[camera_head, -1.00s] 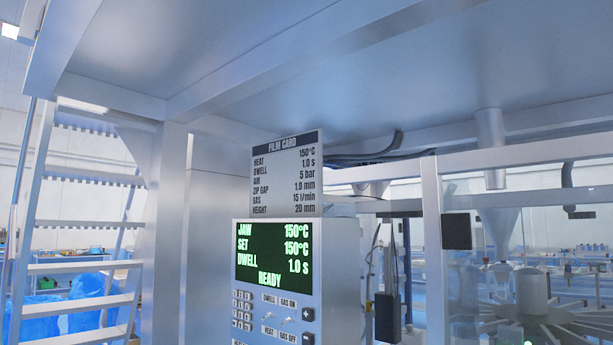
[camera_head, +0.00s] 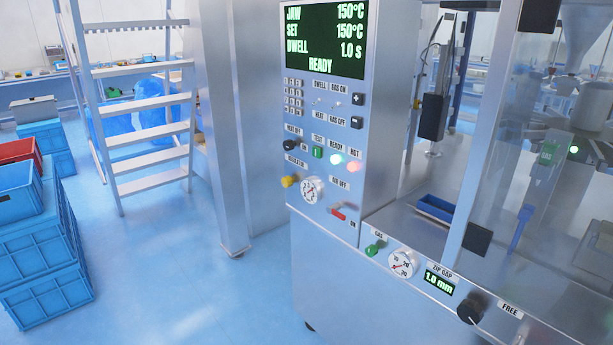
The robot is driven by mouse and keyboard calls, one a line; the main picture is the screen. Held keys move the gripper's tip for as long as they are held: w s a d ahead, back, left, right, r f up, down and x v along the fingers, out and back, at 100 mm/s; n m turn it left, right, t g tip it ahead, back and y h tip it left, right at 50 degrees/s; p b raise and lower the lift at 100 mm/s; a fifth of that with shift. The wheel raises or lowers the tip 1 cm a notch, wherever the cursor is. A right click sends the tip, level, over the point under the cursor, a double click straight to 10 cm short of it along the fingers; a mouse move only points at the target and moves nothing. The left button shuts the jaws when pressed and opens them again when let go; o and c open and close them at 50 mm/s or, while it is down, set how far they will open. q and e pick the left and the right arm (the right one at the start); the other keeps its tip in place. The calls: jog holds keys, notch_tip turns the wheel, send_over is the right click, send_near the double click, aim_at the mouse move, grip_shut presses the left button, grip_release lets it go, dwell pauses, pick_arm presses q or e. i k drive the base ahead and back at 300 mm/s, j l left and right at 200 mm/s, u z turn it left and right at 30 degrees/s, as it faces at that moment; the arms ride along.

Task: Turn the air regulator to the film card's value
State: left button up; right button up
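The air regulator is a small yellow knob (camera_head: 290,181) low on the left of the upright control panel (camera_head: 345,125), under a label reading REGULATOR. A round white pressure gauge (camera_head: 313,190) sits just right of it; its needle reading is too small to tell. A red air lever (camera_head: 338,214) is to the lower right of the gauge, between the AIR OFF and ON labels. The screen (camera_head: 326,38) reads jaw 150°C, set 150°C, dwell 1.0 s, READY. The film card is out of view now. Neither of my grippers is in view.
A green gas knob (camera_head: 375,248), a second gauge (camera_head: 402,264), a zip gap display (camera_head: 439,281) reading 1.0 mm and a black knob (camera_head: 470,310) line the lower front panel. Blue crates (camera_head: 45,245) and a white stair (camera_head: 150,140) stand left. Blue floor in front is clear.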

aim_at(287, 181)
jog(key=i+j+z, duration=0.2)
jog(key=j+z, duration=0.2)
jog(key=i+j+z, duration=0.2)
jog(key=z, duration=0.15)
jog(key=j, duration=0.1)
